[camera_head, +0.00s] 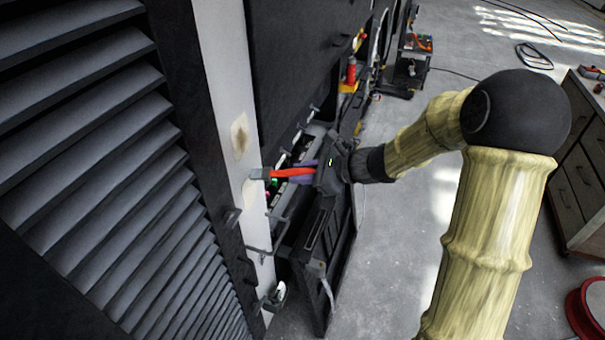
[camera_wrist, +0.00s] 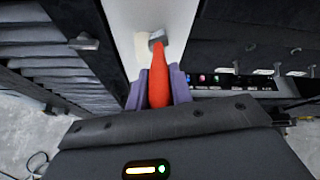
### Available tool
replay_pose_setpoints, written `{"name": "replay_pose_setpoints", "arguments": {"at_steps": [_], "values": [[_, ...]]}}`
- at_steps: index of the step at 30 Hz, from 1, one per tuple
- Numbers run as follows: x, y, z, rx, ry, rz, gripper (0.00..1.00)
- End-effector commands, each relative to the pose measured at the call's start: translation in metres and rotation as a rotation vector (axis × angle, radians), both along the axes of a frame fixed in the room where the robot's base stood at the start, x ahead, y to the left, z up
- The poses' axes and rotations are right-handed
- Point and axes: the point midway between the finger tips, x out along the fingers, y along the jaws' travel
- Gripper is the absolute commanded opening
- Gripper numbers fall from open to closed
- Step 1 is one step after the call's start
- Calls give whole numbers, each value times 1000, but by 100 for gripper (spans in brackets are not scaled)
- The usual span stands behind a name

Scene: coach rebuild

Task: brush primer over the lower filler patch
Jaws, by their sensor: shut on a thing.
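A brush with a red handle (camera_head: 290,172) is in my gripper (camera_head: 306,171), which is shut on the handle. The brush points left, its grey head (camera_head: 258,173) at the white post (camera_head: 220,60); I cannot tell whether it touches. A beige filler patch (camera_head: 240,136) with a dark middle shows on the post, above the brush head. In the wrist view the red handle (camera_wrist: 158,82) lies between the purple fingers, and a cream patch (camera_wrist: 142,46) shows beside and partly behind the brush head (camera_wrist: 157,38). I cannot tell if both views show the same patch.
Dark louvres (camera_head: 110,170) fill the left side. An open dark panel (camera_head: 325,265) hangs below my gripper, beside a bay with small coloured lights. Metal latches (camera_head: 232,217) stick out near the post. A drawer cabinet (camera_head: 582,165) stands at the right. The grey floor between is mostly clear.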

Motion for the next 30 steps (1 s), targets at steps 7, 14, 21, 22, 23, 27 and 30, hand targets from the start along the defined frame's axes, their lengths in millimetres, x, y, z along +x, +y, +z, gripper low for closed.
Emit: {"name": "replay_pose_setpoints", "arguments": {"at_steps": [7,14,21,22,23,27,30], "values": [[-1,1,-1,0,-1,2,0],[-13,4,-2,1,0,0,0],[-14,4,0,1,1,0,0],[-14,4,-1,1,1,0,0],[-14,4,-1,1,0,0,0],[-14,5,-8,1,0,0,0],[-14,5,-16,1,0,0,0]]}}
